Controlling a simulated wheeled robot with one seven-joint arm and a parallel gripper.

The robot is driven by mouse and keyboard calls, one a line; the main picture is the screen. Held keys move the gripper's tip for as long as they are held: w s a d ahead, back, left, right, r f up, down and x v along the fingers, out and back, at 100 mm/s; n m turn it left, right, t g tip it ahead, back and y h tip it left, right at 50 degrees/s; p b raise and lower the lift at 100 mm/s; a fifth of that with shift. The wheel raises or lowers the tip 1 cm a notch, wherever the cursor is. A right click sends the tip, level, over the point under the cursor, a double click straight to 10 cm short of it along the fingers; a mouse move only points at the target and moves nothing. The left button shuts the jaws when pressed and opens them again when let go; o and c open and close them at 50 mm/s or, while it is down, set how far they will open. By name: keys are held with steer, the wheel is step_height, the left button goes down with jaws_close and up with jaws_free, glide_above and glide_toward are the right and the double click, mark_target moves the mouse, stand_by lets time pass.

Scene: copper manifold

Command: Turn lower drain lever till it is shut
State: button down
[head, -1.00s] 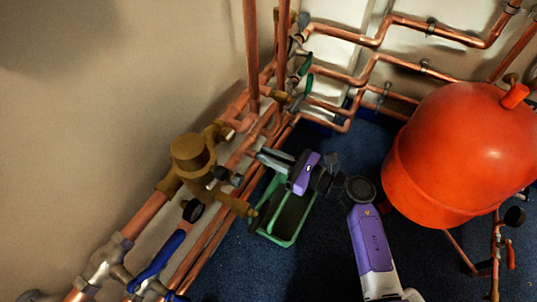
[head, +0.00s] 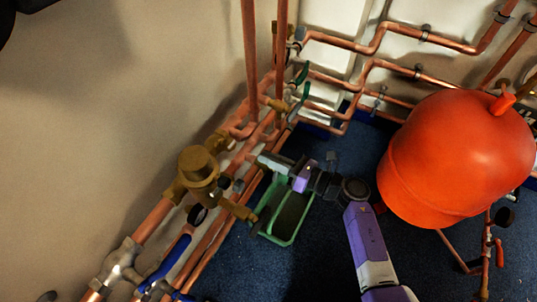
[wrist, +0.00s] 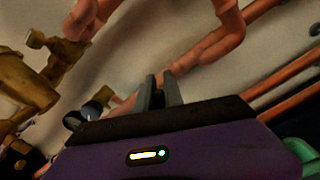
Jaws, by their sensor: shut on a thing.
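My gripper (head: 268,161) reaches in from the right to the lower copper pipes (head: 215,240), above the back end of a green tray (head: 281,241). In the wrist view my gripper (wrist: 161,92) has its two grey fingers close together, pointing at the pipes. It is shut on the lower drain lever, which the fingers and gripper body mostly hide. The lever's exact angle cannot be made out. A brass valve body (head: 199,167) stands left of the gripper, with a brass stub (head: 238,208) pointing toward the tray.
A blue lever (head: 167,260) sits at the lower left. Green levers (head: 302,74) are on pipes behind. A large red tank (head: 455,160) stands right of my arm. Blue carpet between tank and pipes is mostly free.

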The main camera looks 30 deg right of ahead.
steer(key=shift+w+d+f+m+p, duration=0.3)
steer(key=shift+m+p, duration=0.5)
steer(key=shift+m, duration=1.35)
steer(key=shift+s+d+f+m+p, duration=0.1)
steer(key=shift+f+m+p, duration=0.55)
steer(key=shift+m, duration=1.55)
steer(key=shift+w+d+f+m+p, duration=0.25)
steer(key=shift+m+p, duration=0.65)
steer(key=shift+m, duration=1.25)
steer(key=shift+s+f, duration=0.1)
steer(key=shift+f, duration=0.1)
steer(key=c, duration=1.5)
jaws_free()
steer(key=shift+o, duration=0.2)
steer(key=shift+r, duration=0.1)
